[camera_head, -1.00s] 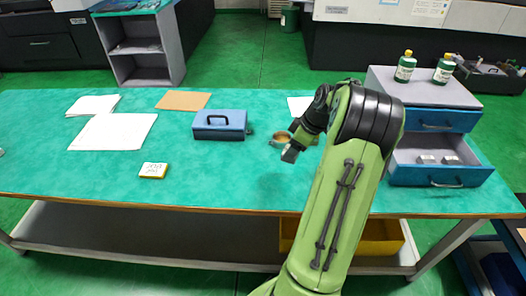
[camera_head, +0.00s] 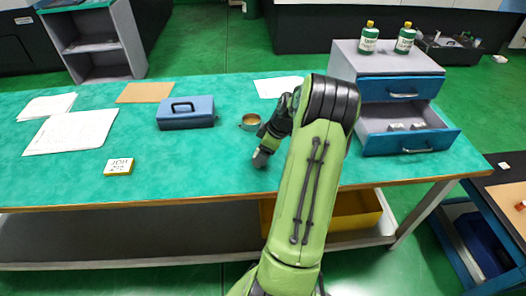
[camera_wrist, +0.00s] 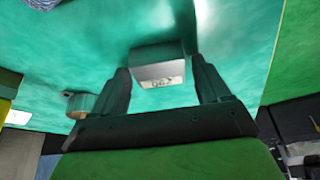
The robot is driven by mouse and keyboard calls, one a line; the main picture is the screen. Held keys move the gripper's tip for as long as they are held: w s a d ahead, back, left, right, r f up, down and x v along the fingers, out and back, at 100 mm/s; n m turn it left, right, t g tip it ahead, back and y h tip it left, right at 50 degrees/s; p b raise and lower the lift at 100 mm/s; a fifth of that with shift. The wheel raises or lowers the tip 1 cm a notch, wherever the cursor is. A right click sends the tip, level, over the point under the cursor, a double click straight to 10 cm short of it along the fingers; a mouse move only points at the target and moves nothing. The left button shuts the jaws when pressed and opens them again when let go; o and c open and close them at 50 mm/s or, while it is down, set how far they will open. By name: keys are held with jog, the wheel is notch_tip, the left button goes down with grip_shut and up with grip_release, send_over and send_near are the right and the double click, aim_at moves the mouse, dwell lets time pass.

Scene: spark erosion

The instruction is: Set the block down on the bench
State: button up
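My gripper (camera_wrist: 160,68) is shut on a small grey block (camera_wrist: 158,55), which sits between its two fingertips in the wrist view. The block has a pale face with dark lettering. In the head view my gripper (camera_head: 262,158) is over the front middle of the green bench (camera_head: 200,160), in front of the cup. The block is hard to make out there. The green bench top also fills much of the wrist view (camera_wrist: 95,35). I cannot tell how much gap lies between block and bench.
A cup (camera_head: 250,122) stands behind my gripper. A blue box (camera_head: 187,113), papers (camera_head: 72,132) and a yellow-edged label block (camera_head: 119,166) lie to the left. A drawer unit (camera_head: 383,60) stands right, its lower drawer (camera_head: 410,142) open with grey blocks inside. Bench between is clear.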

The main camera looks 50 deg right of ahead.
jog(key=shift+o, duration=0.4)
jog(key=shift+r, duration=0.2)
jog(key=p+v, duration=0.4)
jog(key=v, duration=0.8)
jog(key=w+a+r+h, duration=0.1)
jog(key=w+a+r, duration=0.15)
jog(key=a, duration=0.45)
jog(key=w+a+r+m+g, duration=0.1)
jog(key=a+r, duration=0.3)
jog(key=a, duration=0.3)
jog(key=w+a+r+h, duration=0.1)
jog(key=w+a+r, duration=0.15)
jog(key=a, duration=0.55)
jog(key=s+a+r+m+t, duration=0.1)
jog(key=s+a+m+t, duration=0.1)
jog(key=s+a, duration=1.1)
jog(key=shift+s+a+r+m+y, duration=0.3)
jog(key=shift+s+a+r+m, duration=0.1)
jog(key=shift+a, duration=0.35)
